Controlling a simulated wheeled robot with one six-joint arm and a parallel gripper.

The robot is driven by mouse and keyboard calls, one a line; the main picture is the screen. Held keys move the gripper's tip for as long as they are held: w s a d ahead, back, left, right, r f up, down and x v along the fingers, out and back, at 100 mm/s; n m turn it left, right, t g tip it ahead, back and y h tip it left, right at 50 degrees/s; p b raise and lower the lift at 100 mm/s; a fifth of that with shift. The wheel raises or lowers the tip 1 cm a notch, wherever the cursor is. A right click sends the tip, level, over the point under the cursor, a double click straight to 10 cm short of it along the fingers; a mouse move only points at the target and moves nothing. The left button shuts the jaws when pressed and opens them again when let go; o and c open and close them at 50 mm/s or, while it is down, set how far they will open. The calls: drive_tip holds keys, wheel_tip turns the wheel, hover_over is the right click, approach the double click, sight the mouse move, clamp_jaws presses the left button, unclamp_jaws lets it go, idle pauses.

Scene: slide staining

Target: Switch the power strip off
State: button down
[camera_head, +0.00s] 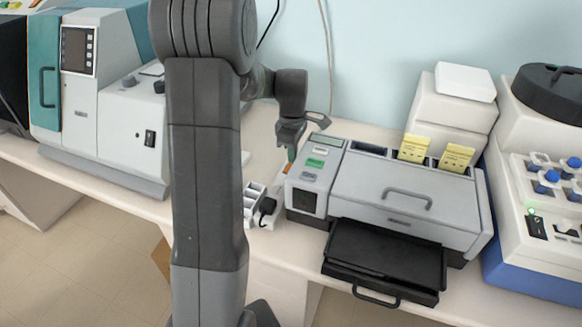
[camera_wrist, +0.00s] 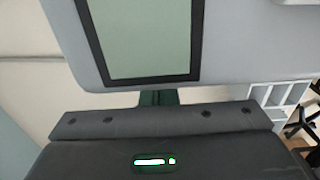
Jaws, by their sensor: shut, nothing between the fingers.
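The white power strip (camera_head: 252,193) lies on the bench between my arm and the grey stainer, partly hidden by my arm. A black plug (camera_head: 267,206) sits at its near end. A small orange-red patch (camera_head: 286,169) shows just below my gripper; I cannot tell whether it is the strip's switch. My gripper (camera_head: 291,153) is shut and empty, pointing down beside the stainer's left back edge. In the wrist view its dark fingers (camera_wrist: 158,98) show in front of a grey panel.
The grey stainer (camera_head: 410,190) with its black tray (camera_head: 385,262) stands right of my gripper. Its screen side also shows close in the wrist view (camera_wrist: 225,50). A teal and white machine (camera_head: 115,125) stands at the left. A blue and white machine (camera_head: 545,225) is at the far right.

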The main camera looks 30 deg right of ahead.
drive_tip(key=shift+f+b, duration=0.35)
drive_tip(key=shift+f, duration=0.35)
drive_tip(key=shift+r, duration=0.1)
drive_tip(key=shift+r+p, duration=2.65)
drive_tip(key=shift+r, duration=0.85)
drive_tip(key=shift+f, duration=0.1)
wheel_tip(320, 180, down, 7)
drive_tip(key=b, duration=0.5)
drive_tip(key=shift+r, duration=0.3)
